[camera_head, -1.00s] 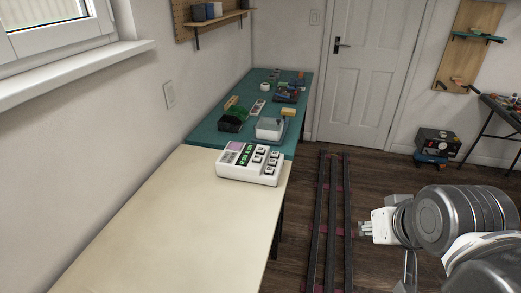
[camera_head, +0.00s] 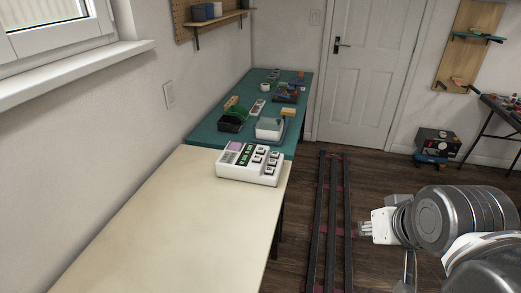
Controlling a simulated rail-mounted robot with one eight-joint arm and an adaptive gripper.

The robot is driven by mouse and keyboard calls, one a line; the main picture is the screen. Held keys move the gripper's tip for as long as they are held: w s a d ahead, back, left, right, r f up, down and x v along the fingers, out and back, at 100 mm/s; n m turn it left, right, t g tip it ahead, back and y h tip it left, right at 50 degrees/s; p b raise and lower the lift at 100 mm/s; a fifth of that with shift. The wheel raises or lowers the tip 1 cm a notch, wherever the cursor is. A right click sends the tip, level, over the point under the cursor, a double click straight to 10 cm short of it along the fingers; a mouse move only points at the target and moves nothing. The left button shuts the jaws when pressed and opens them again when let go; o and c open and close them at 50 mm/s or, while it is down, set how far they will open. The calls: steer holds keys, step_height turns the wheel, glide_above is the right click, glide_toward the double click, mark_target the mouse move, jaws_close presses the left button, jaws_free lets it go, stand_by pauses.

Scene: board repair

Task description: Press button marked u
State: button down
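A white button box (camera_head: 249,164) lies on the far end of the cream table, by its right edge. It has several dark square buttons with light caps on its right part, a green-and-black panel in the middle and a pinkish patch at its left. The marks on the buttons are too small to read, so I cannot tell which is u. My gripper (camera_head: 364,228) is at the right, over the floor beside the rails, well apart from the box. It points left, and its fingers are too small to show whether they are open or shut.
The cream table (camera_head: 160,225) is bare in front of the box. Behind it, a teal-topped table (camera_head: 205,137) holds a white container (camera_head: 270,128), a dark green bin (camera_head: 232,120) and several small items. Dark floor rails (camera_head: 330,225) run alongside. A wall and window sill bound the left.

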steer(key=w+a+r+m+y, duration=0.1)
steer(key=w+a+r, duration=0.1)
steer(key=w+r, duration=0.35)
steer(key=w+a+r, duration=0.2)
steer(key=w, duration=0.7)
steer(key=m+t+y+p, duration=0.1)
steer(key=m+y+p, duration=0.2)
glide_above(261, 149)
step_height(261, 149, down, 16)
steer(key=shift+f, duration=0.1)
step_height(261, 149, down, 7)
steer(key=b, duration=0.3)
steer(key=shift+f+b, duration=0.1)
steer(key=shift+b, duration=0.25)
steer(key=shift+f+b, duration=0.45)
steer(key=shift+f, duration=0.25)
